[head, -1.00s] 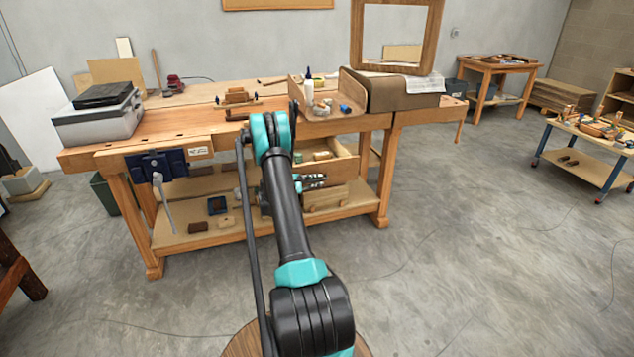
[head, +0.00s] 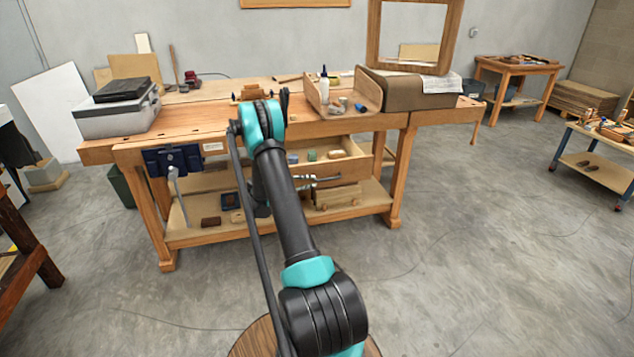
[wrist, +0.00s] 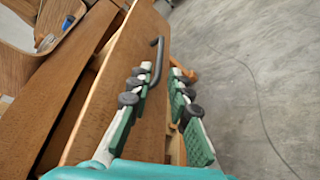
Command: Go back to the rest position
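My gripper (wrist: 160,82) shows in the wrist view with its two green-padded fingers apart and nothing held between them. The fingertips are near a dark bar handle (wrist: 157,62) on a wooden front (wrist: 128,60). I cannot tell whether a finger touches the handle. In the head view my arm reaches towards the workbench, and its own links hide most of the gripper.
The workbench (head: 200,118) stands ahead, with a drawer (head: 350,163) pulled open and small items inside. A blue vise (head: 172,160) is on its front. A wheeled cart (head: 600,172) is at right. Open concrete floor (head: 480,260) lies front right.

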